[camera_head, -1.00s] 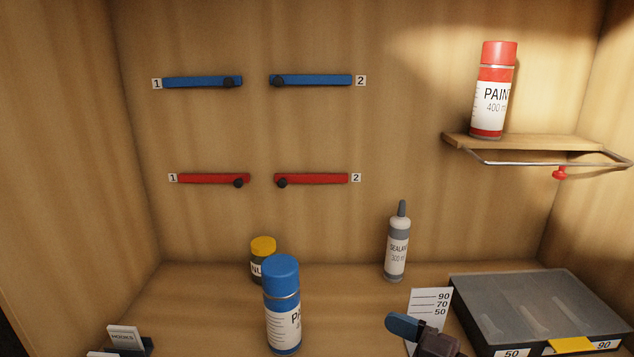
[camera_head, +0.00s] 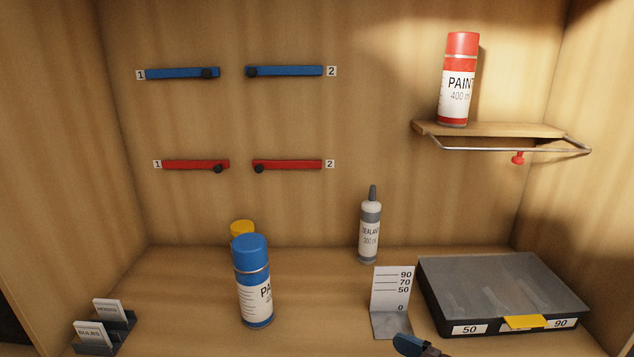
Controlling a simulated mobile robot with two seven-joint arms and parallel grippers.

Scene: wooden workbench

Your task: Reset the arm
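Part of my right gripper (camera_head: 420,347) shows at the bottom edge of the head view, right of centre. I see a blue-padded fingertip and a bit of dark body; the rest is cut off, so I cannot tell whether it is open or shut. Nothing is visible in it. It is in front of the white measuring gauge (camera_head: 391,290) on the bench and appears apart from it. My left gripper is not in view.
A blue paint can (camera_head: 254,285) stands before a yellow-capped jar (camera_head: 242,229). A sealant tube (camera_head: 370,232) stands behind the gauge. A grey case (camera_head: 500,285) lies right; a red paint can (camera_head: 459,80) stands on the shelf (camera_head: 490,131). Card holders (camera_head: 100,332) sit front left.

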